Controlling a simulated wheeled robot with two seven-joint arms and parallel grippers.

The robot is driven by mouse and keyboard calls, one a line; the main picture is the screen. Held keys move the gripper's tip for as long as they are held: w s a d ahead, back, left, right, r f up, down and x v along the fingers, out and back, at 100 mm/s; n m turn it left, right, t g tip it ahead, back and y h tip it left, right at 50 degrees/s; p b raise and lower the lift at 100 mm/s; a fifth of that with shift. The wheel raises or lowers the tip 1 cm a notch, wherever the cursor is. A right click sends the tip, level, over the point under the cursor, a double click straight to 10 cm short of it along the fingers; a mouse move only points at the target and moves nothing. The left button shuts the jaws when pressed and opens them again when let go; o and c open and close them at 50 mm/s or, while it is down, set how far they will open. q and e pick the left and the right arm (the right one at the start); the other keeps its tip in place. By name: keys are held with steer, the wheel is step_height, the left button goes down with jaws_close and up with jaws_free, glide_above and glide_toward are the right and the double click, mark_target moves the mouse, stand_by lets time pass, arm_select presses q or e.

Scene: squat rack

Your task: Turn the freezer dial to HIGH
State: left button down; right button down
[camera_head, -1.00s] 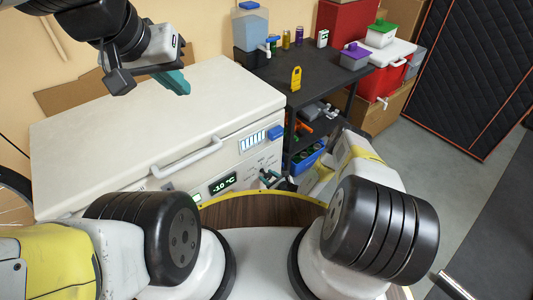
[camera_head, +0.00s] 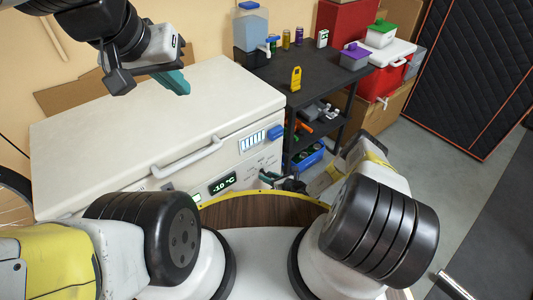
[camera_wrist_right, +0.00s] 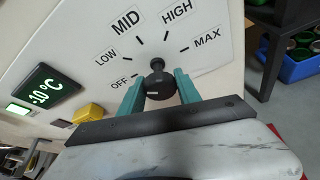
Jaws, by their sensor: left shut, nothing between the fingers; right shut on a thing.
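The white chest freezer (camera_head: 150,120) fills the left of the head view. In the right wrist view, its black dial (camera_wrist_right: 157,82) sits below the printed OFF, LOW, MID, HIGH (camera_wrist_right: 177,11) and MAX labels. The dial's nub points nearly straight up, between the MID and HIGH ticks and seemingly closer to HIGH. My right gripper (camera_wrist_right: 159,90) is shut on the dial, one teal finger on each side. In the head view my right gripper (camera_head: 272,179) is small and partly hidden at the freezer's front. My left gripper (camera_head: 174,82) is shut and empty above the lid.
The freezer display (camera_head: 222,184) reads -10 °C. A lid handle (camera_head: 187,158) sticks out of its front. A black shelf table (camera_head: 310,80) with bins and bottles stands right of the freezer. A blue bin (camera_wrist_right: 295,62) is near the dial's right. Open floor lies further right.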

steer(key=c, duration=0.8)
jaws_free()
steer(key=shift+c, duration=0.2)
steer(key=v, duration=0.7)
steer(key=shift+s+d, duration=0.25)
steer(key=shift+s, duration=0.05)
steer(key=shift+r, duration=0.1)
